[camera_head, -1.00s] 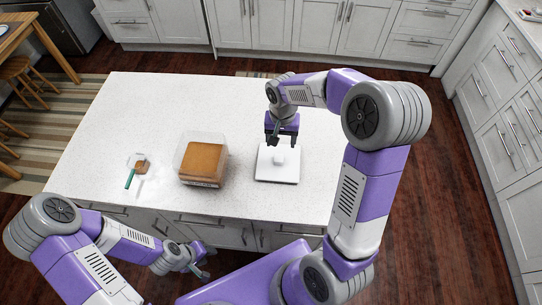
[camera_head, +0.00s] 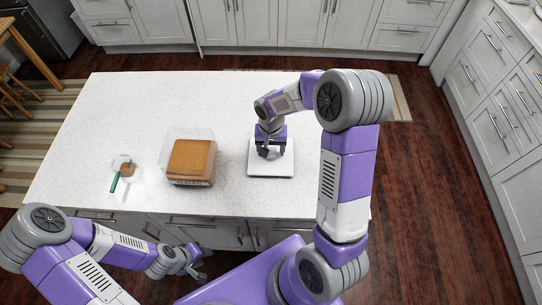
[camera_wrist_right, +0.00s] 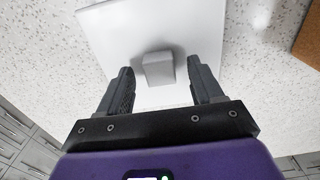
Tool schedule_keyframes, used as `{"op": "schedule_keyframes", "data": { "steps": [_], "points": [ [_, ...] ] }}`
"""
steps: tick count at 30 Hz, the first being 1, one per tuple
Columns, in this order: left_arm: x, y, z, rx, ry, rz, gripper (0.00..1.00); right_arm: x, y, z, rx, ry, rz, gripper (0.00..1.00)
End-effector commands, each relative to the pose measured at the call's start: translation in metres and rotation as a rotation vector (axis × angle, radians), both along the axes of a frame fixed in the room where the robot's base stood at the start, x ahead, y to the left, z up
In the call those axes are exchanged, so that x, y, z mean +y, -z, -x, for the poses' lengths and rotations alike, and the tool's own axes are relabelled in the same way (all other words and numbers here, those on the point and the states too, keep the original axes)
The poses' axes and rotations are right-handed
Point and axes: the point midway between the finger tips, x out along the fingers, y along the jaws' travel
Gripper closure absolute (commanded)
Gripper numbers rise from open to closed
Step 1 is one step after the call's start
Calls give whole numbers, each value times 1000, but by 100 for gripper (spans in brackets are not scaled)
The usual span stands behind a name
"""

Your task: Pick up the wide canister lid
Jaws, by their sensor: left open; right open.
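The wide canister lid (camera_head: 257,169) is a flat white square lying on the counter, right of the canister. Its small block-shaped knob shows in the right wrist view (camera_wrist_right: 158,69), where the lid's white plate (camera_wrist_right: 108,35) fills the upper middle. My right gripper (camera_head: 270,153) is over the lid, pointing down; in the wrist view its open fingers (camera_wrist_right: 160,88) stand on either side of the knob, with gaps on both sides. In the head view the gripper hides most of the knob. My left gripper (camera_head: 200,268) is open and empty, in front of the counter's near edge.
A clear square canister (camera_head: 190,160) with brown contents stands left of the lid. Further left is a small clear container with a brown-filled, green-handled scoop (camera_head: 115,182). The white counter (camera_head: 130,105) is otherwise clear, especially towards the back.

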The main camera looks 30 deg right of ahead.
Motion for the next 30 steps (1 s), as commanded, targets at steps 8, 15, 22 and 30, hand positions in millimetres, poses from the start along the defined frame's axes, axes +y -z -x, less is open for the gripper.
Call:
{"op": "schedule_keyframes", "data": {
  "steps": [8,15,22,30],
  "points": [
    [0,0,0,0,0,0,60,0,0,0,0,0,0,48],
    [0,0,0,0,0,0,60,0,0,0,0,0,0,85],
    [0,0,0,0,0,0,60,0,0,0,-1,0,1,100],
    [0,-1,0,0,0,0,60,0,-6,-1,-2,0,1,100]
  ]
}}
